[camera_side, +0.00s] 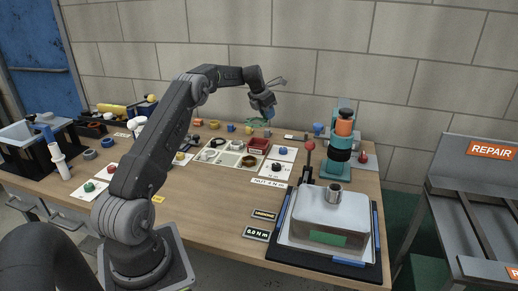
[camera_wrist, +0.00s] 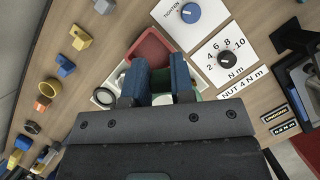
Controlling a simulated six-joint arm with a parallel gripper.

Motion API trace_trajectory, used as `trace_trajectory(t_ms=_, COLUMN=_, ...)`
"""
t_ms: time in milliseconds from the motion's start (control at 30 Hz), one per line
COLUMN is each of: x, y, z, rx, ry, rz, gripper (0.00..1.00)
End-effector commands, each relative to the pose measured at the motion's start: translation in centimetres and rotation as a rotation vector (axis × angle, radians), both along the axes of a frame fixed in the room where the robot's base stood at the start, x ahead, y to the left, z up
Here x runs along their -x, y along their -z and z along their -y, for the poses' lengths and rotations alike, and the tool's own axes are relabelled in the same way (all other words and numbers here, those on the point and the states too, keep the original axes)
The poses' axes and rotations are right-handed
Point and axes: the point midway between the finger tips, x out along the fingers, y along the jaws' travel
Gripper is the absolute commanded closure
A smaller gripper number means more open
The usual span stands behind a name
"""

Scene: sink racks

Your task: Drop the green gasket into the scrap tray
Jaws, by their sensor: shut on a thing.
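My gripper (camera_wrist: 160,84) has blue fingers and is shut on the green gasket (camera_wrist: 161,76), of which only a little shows between the fingers in the wrist view. The red scrap tray (camera_side: 258,144) sits on the table below and in front of the gripper. In the wrist view the tray (camera_wrist: 149,43) lies just beyond the fingertips, partly hidden by them.
A pale compartment tray (camera_side: 228,159) with rings adjoins the red tray. A teal and orange column (camera_side: 342,140) and a metal box (camera_side: 330,215) stand to the right. Small coloured parts lie along the back. A dial card (camera_wrist: 226,58) lies beside the red tray.

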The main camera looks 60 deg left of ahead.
Motion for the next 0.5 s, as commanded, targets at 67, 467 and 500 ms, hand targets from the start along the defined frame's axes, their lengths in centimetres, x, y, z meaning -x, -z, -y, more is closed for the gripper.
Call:
trace_trajectory(t_ms=67, x=0.0, y=0.1, z=-0.8, rx=-0.002, ry=-0.098, rz=0.001, gripper=1.00)
trace_trajectory(t_ms=467, x=0.1, y=1.1, z=-2.0, rx=0.002, ry=-0.275, rz=-0.002, gripper=1.00)
trace_trajectory(t_ms=500, x=0.1, y=1.6, z=-2.0, rx=0.003, ry=-0.275, rz=-0.003, gripper=1.00)
